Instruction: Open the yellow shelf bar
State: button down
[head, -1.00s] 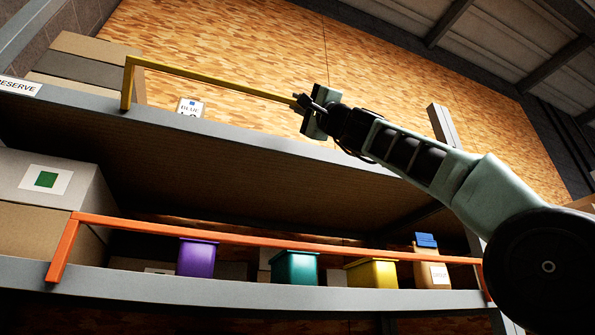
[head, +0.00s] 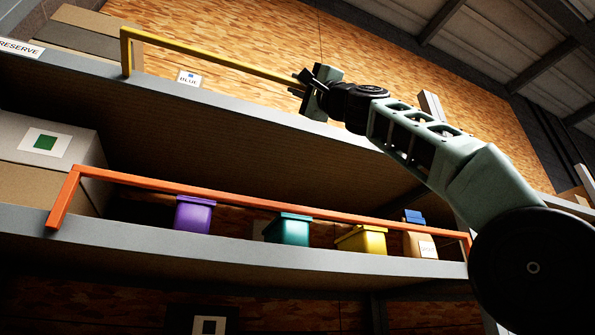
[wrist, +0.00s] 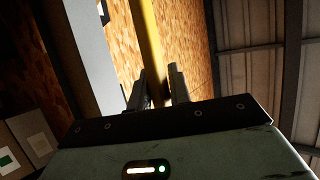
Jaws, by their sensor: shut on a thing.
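The yellow shelf bar (head: 212,62) runs along the front of the upper shelf. Its left post (head: 126,55) stands upright at the shelf's edge. My gripper (head: 303,82) is shut on the bar near its right end, which my gripper hides. In the wrist view the yellow bar (wrist: 149,45) passes between my two fingers (wrist: 156,86), one on each side of it.
An orange bar (head: 250,212) crosses the lower shelf (head: 200,245), in front of purple (head: 193,215), teal (head: 288,230) and yellow (head: 362,240) bins.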

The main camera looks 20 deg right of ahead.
jog(key=shift+s+f+b, duration=0.5)
jog(key=shift+s+b, duration=0.05)
jog(key=shift+s, duration=0.05)
jog(key=c, duration=1.7)
grip_release()
jog(key=o, duration=0.3)
jog(key=shift+s, duration=0.2)
jog(key=shift+w, duration=0.1)
jog(key=shift+f, duration=0.1)
